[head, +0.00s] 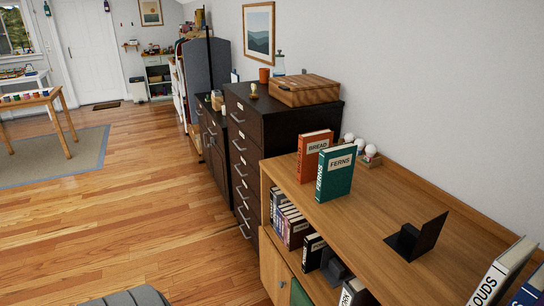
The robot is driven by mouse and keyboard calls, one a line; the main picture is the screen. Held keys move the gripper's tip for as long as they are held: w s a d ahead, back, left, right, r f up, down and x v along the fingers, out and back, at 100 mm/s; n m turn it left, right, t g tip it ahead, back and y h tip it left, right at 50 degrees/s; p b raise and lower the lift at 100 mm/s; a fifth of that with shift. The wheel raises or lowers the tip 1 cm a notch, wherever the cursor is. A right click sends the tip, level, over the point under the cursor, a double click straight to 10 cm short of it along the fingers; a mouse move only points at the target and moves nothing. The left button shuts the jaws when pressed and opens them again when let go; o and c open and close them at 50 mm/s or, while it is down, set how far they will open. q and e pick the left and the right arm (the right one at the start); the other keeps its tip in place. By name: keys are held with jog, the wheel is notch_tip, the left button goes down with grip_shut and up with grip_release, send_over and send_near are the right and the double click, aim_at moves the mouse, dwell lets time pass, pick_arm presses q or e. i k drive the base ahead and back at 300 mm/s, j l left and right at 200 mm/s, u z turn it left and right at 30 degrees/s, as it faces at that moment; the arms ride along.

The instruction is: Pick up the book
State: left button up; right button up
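Several books could be the one named. An orange book titled BREAD (311,151) and a green book titled FERNS (334,174) stand upright side by side on the wooden cabinet top (376,205). A pale book with a partly cut-off title ending in OUDS (500,275) and a blue book (528,290) stand at the lower right, cut by the picture edge. More books (290,222) fill the shelf below the top.
A black bookend (418,238) stands on the cabinet top between the two book groups. Small white-topped objects (366,152) sit by the wall. A dark drawer unit (262,125) bears a wooden box (303,90). The wooden floor (150,225) at left is clear.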

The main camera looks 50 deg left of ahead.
aim_at(311, 144)
jog(key=u, duration=1.3)
jog(key=i+j, duration=0.25)
jog(key=j, duration=0.15)
jog(key=i+j, duration=0.2)
jog(key=j, duration=0.15)
